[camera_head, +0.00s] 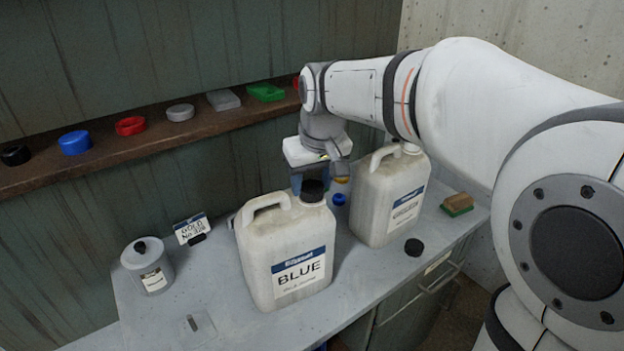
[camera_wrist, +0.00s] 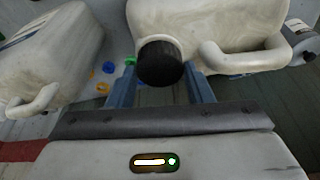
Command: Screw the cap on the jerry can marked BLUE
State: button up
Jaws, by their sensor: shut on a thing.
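The jerry can marked BLUE (camera_head: 285,255) stands upright on the grey bench, its label facing the head camera. A black cap (camera_head: 312,191) sits at its neck, right of the handle; it also shows in the wrist view (camera_wrist: 160,62). My gripper (camera_head: 311,181) comes from behind the can with its blue fingers on either side of this cap and is shut on it. In the wrist view the can (camera_wrist: 225,20) fills the top, close beyond the fingers. The cap hides the neck, so I cannot tell how far it is threaded.
A second jerry can (camera_head: 390,205) stands close on the right. A loose black cap (camera_head: 413,247), a blue cap (camera_head: 339,199) and a sponge (camera_head: 457,205) lie on the bench. A small tin (camera_head: 148,267) and a GOLD sign (camera_head: 192,230) are left. Several caps line the shelf (camera_head: 150,142).

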jog(key=shift+c, duration=0.4)
jog(key=shift+m+h, duration=0.5)
jog(key=shift+m, duration=1.6)
jog(key=o, duration=1.2)
jog(key=shift+r, duration=0.15)
jog(key=shift+r+p, duration=3.2)
jog(key=shift+r, duration=0.7)
jog(key=shift+d, duration=0.1)
